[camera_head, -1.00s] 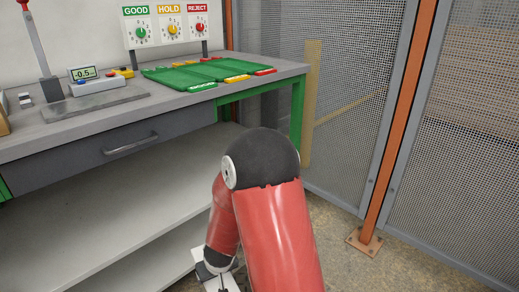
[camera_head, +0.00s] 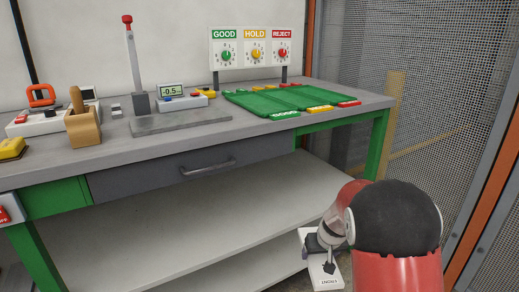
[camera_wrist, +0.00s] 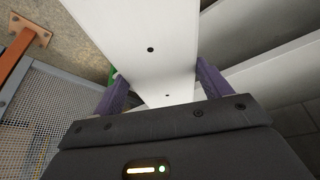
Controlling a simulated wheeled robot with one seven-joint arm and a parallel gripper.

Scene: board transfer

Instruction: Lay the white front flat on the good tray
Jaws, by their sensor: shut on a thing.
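The white front (camera_head: 331,281) is a flat pale board held low in front of the bench, below the tabletop, with small dark print at its near end. In the wrist view it is a long white panel (camera_wrist: 135,30) with small dark holes. My gripper (camera_wrist: 160,92) is shut on it, with a purple finger at each edge. The good tray (camera_head: 250,103) is the left one of the green trays on the bench, with a green label at its front edge. It looks empty.
The GOOD, HOLD and REJECT sign (camera_head: 255,49) stands behind the trays. A scale display (camera_head: 171,91), a grey plate (camera_head: 180,122) and a lever stand (camera_head: 141,101) are left of them. The white lower shelf (camera_head: 240,220) lies behind the gripper. Mesh fencing (camera_head: 420,90) stands right.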

